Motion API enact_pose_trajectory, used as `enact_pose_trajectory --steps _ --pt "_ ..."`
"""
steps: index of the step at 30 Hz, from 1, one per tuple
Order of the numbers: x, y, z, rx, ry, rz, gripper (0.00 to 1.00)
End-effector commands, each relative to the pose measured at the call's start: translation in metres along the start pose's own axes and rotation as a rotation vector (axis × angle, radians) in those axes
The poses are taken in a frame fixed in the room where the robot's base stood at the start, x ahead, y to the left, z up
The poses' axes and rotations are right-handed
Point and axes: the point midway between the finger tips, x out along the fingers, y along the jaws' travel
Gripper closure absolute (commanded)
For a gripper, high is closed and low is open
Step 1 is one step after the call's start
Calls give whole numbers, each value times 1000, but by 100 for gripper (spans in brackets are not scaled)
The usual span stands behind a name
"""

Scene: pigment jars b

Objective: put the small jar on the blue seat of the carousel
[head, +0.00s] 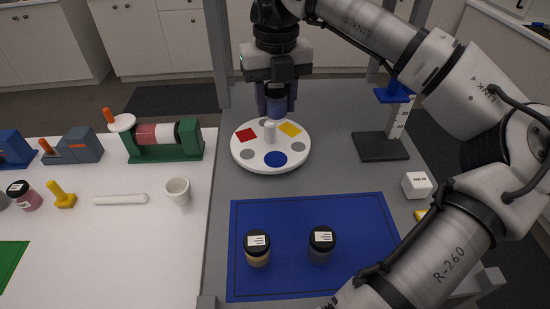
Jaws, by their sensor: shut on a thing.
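My gripper (277,98) points down and is shut on a small jar (276,106) with a dark lid and a bluish body. The jar is upright and appears over the back part of the carousel (241,164); its exact height above the disc is hard to tell. The carousel is a white round disc with a white centre post. Its blue seat (275,159) is at the front, bare. The red seat (246,135) is at the back left and the yellow seat (290,129) at the back right, with grey seats between.
Two dark-lidded jars, one tan (257,250) and one dark (320,246), stand on the blue mat (288,220). A stand (381,146) and a white cube (416,185) are at the right. A white cup (178,190) and a green-framed roller device (190,138) are at the left.

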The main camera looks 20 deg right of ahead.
Motion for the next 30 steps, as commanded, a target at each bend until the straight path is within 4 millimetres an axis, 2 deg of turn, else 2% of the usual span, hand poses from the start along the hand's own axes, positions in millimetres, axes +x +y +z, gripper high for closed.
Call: enact_pose_trajectory --steps 1,7,14,20,30 --pt "23 0 0 -1 0 1 83" --pt "67 0 0 -1 0 0 83" --pt "85 0 0 -1 0 1 83" --pt "116 0 0 -1 -1 0 83" --pt "117 0 0 0 -1 0 83"
